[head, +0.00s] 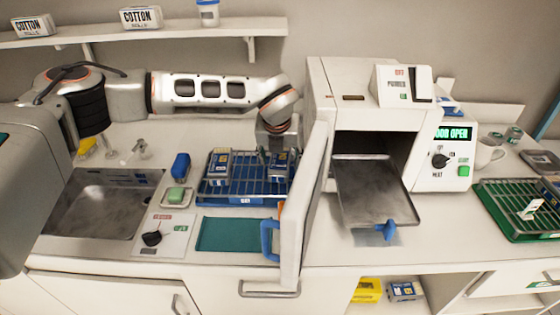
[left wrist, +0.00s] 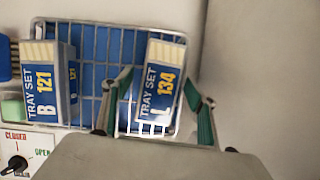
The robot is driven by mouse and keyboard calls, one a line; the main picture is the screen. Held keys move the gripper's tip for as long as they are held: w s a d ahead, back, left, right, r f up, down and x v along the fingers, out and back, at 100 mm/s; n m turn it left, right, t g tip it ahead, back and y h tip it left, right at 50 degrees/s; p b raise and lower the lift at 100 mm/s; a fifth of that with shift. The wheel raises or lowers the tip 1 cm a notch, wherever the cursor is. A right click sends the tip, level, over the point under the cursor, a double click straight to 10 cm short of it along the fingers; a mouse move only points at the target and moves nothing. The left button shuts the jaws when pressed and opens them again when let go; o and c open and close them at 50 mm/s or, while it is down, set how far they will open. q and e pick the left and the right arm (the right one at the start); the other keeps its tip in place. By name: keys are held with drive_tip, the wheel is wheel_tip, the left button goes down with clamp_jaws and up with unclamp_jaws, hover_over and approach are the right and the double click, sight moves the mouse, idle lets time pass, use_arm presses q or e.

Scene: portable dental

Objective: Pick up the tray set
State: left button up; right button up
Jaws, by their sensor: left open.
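Two tray sets, pale boxes with blue-and-yellow labels, stand in a blue wire rack (head: 245,190) left of the steriliser. The left one (head: 218,168) reads "TRAY SET B 121" in the left wrist view (left wrist: 45,85). The right one (head: 283,167) reads "TRAY SET L 134" in the left wrist view (left wrist: 162,80). My left gripper (head: 278,154) is open at the right tray set. Its green-padded fingers (left wrist: 158,82) show on either side of that box in the left wrist view. I cannot tell whether they touch it. My right gripper is not in view.
The steriliser's open door (head: 304,205) stands close to the right of the rack. A metal tray (head: 372,185) sticks out of its chamber. A sink (head: 100,205), blue block (head: 181,165) and green soap (head: 175,195) lie left. A green rack (head: 515,210) stands far right.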

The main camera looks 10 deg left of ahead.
use_arm(q)
drive_tip(key=shift+w+f, duration=0.15)
drive_tip(key=shift+f, duration=0.1)
drive_tip(key=shift+r, duration=0.1)
drive_tip(key=c, duration=1.4)
drive_tip(key=shift+r, duration=0.1)
wheel_tip(320, 180, up, 20)
drive_tip(key=shift+f+b, duration=0.1)
drive_tip(key=shift+b, duration=0.75)
wheel_tip(320, 180, up, 5)
drive_tip(key=p, duration=0.4)
hover_over(280, 157)
drive_tip(key=shift+b, duration=0.3)
